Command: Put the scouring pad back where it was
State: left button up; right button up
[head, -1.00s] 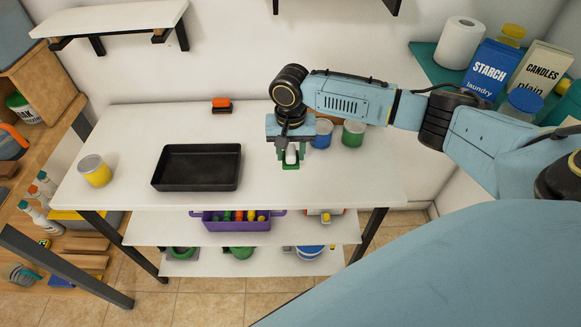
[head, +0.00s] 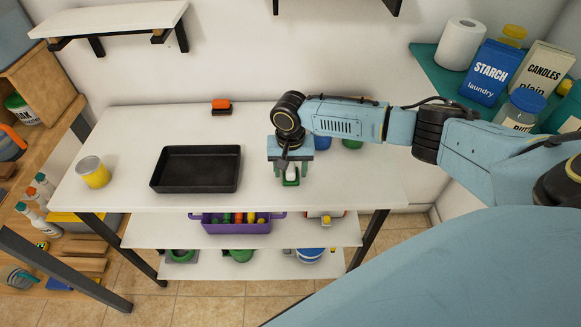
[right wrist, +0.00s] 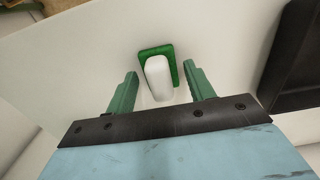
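The scouring pad is a green pad with a white block-shaped grip on top. In the head view the pad (head: 291,183) is on the white table, right of the black tray, partly hidden by my right gripper (head: 291,172). In the right wrist view the pad (right wrist: 176,55) appears flat on the table, its white grip between the green fingertips of my right gripper (right wrist: 160,72). The fingers are open, with a visible gap on each side of the grip. My left gripper is in neither view.
The black tray (head: 160,183) stands mid-table, with a yellow can (head: 96,174) to its left. An orange and black brush (head: 221,107) lies at the back. Blue (head: 323,141) and green (head: 352,144) cans stand just behind my right gripper. The table's front edge is close.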

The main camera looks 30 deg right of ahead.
aim_at(290, 168)
jog(key=shift+o, duration=0.5)
notch_tip(290, 168, up, 12)
jog(key=p, duration=0.1)
jog(key=shift+r+p, duration=0.15)
jog(key=shift+p, duration=0.15)
